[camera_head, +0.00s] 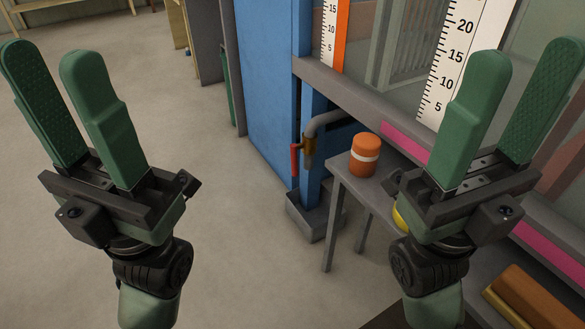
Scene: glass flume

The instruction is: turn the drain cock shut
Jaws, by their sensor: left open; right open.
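The drain cock (309,146) is a brass-coloured body on the end of a bent grey pipe (325,119) below the flume, beside a blue post. Its red lever (295,160) hangs downward on the left side of the body. My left gripper (58,72) is open and empty at the left, over the floor and well apart from the cock. My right gripper (517,75) is open and empty at the right, in front of the flume glass and apart from the cock. Both point upward in the picture.
A small grey table (345,177) stands right of the cock with an orange jar (364,155) on it. A yellow thing (401,217) is partly hidden by my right gripper. A blue panel (262,75) stands behind the cock. The floor (215,215) at left is clear.

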